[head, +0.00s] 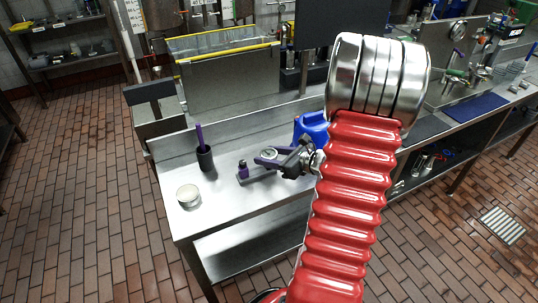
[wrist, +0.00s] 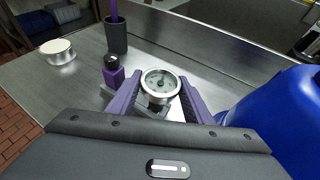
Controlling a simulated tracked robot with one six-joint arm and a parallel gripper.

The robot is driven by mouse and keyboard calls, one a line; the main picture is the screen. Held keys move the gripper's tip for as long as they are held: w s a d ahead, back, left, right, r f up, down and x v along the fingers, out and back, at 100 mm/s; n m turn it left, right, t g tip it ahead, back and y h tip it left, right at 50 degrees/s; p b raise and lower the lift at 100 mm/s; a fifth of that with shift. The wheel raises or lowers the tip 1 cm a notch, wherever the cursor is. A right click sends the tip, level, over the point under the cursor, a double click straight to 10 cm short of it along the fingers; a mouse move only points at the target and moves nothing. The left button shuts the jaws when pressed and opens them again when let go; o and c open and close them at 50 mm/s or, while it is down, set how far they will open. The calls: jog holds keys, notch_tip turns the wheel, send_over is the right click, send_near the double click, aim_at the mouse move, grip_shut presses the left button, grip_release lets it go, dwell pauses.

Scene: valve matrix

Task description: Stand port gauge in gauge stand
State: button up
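The port gauge (wrist: 161,83) is a small round dial with a pale face and silver rim. It also shows in the head view (head: 268,153), above the workbench. My gripper (wrist: 161,80) has its purple fingers on both sides of the gauge. I see no clear gap at its rim, but cannot tell whether the fingers press on it. In the head view my gripper (head: 266,158) points left over the bench. A dark base with a purple block and black knob (wrist: 113,70) lies just beyond the left finger; it may be the gauge stand. The gauge's underside is hidden.
A dark cup (head: 205,158) holding a purple rod and a round silver tin (head: 188,195) stand on the steel bench (head: 225,206). A blue container (head: 311,127) is close on the right of my gripper. A raised steel backsplash edges the bench.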

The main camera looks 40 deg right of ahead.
jog(key=o, duration=0.5)
jog(key=v, duration=1.4)
jog(key=shift+f, duration=0.1)
dwell(0.8)
